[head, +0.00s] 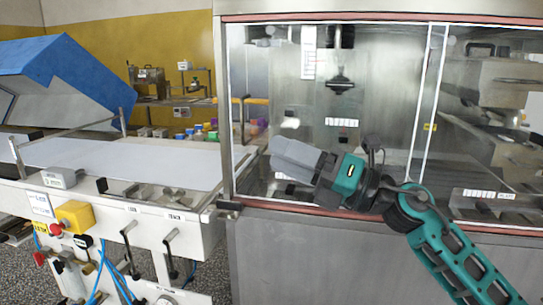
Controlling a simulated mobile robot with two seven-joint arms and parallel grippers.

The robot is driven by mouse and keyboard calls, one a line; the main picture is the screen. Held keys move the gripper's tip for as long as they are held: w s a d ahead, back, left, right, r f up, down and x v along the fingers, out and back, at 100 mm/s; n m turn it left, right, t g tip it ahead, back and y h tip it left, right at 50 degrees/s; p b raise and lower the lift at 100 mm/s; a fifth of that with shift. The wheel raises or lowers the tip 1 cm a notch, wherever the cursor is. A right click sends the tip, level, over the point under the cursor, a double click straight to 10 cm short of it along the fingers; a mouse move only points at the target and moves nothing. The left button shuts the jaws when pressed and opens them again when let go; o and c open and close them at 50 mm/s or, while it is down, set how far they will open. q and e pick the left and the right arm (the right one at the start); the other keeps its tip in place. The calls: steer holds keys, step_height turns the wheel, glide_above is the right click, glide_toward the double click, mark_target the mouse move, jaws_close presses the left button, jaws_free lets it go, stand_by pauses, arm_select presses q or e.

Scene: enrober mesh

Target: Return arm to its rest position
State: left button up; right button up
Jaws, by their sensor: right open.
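My right arm comes in from the lower right, teal and black. Its right gripper (285,158) has grey fingers pointing to the upper left, in front of the enrober's clear window. The gripper is open, and nothing shows between its fingers. I cannot tell from this view whether it touches the window. The steel enrober cabinet (300,260) stands behind and below the arm. My left gripper is not in view.
A conveyor with a white belt (130,160) runs at the left, with a side rail and levers (170,248). A yellow box with a red button (73,217) is on its front. A blue cover (60,70) stands tilted at the far left. Small coloured items (205,130) sit behind.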

steer(key=s+d+f+m+t+h+p, duration=0.1)
steer(key=d+f+m+t+h, duration=0.45)
steer(key=f+m, duration=0.65)
steer(key=s+d+f+m+t+h+p, duration=0.1)
steer(key=d+f+m+t+h, duration=0.3)
steer(key=f+m+t+h, duration=0.75)
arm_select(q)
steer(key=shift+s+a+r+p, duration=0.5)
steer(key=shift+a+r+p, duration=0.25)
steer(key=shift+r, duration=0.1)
arm_select(e)
steer(key=s+d+f+m+g, duration=0.2)
steer(key=s+f+m+g, duration=0.4)
steer(key=s+f, duration=0.3)
steer(key=s+d+f+m+g+h, duration=0.1)
steer(key=s+d+f+m+g, duration=0.2)
steer(key=s+f+m+g, duration=0.4)
step_height(320, 180, down, 3)
steer(key=shift+s+d+r+m, duration=0.1)
steer(key=shift+s+d+m, duration=0.2)
steer(key=shift+s+m, duration=0.75)
steer(key=shift+s, duration=0.1)
